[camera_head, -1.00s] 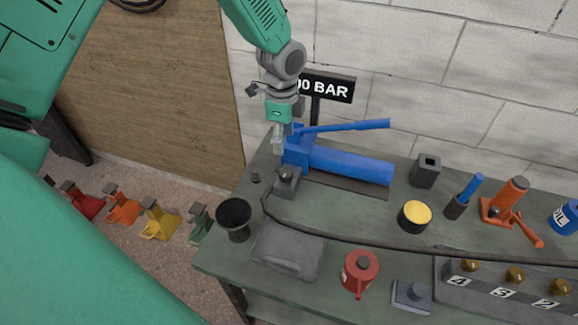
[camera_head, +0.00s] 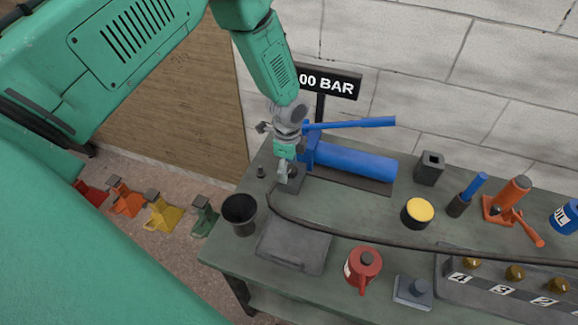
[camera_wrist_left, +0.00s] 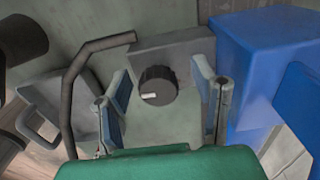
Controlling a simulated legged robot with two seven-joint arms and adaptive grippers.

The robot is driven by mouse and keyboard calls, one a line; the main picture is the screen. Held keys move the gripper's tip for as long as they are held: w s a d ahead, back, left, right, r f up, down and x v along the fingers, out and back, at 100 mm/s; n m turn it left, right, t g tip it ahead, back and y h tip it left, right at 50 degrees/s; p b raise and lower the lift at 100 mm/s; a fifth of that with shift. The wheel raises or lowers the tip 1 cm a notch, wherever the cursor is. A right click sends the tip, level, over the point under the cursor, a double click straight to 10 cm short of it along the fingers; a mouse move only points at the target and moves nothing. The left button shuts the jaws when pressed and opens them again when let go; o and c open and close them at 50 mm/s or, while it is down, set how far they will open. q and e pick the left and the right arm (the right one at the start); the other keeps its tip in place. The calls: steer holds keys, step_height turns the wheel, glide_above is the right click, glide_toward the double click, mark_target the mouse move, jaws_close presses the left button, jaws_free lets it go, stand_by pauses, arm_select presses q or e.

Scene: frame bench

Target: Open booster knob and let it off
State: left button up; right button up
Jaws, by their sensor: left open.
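The booster knob (camera_wrist_left: 157,86) is a dark round knob with a white mark, on a grey block (camera_wrist_left: 183,48) in the left wrist view. In that view my left gripper (camera_wrist_left: 163,95) is open, with one finger on each side of the knob. I cannot tell whether the fingers touch it. In the head view the left gripper (camera_head: 283,178) points down at the grey block (camera_head: 295,180), and hides much of the knob. The blue pump (camera_head: 350,160) with its long blue lever (camera_head: 350,124) stands right beside the block. My right gripper is not in view.
A black hose (camera_head: 340,226) runs from the block across the bench (camera_head: 230,256). A black cup (camera_head: 240,212), grey pad (camera_head: 294,248), red can (camera_head: 363,266) and yellow-topped pot (camera_head: 418,212) stand in front. A pressure sign (camera_head: 328,82) stands behind.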

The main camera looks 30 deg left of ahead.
arm_select(q)
steer(key=c, duration=0.4)
steer(key=shift+d, duration=0.1)
steer(key=c, duration=0.7)
steer(key=shift+w+d+r, duration=0.15)
steer(key=shift+d+r, duration=0.1)
steer(key=shift+d, duration=0.45)
steer(key=shift+c, duration=0.3)
steer(key=shift+o, duration=0.2)
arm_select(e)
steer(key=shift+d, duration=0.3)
arm_select(q)
steer(key=shift+a, duration=0.15)
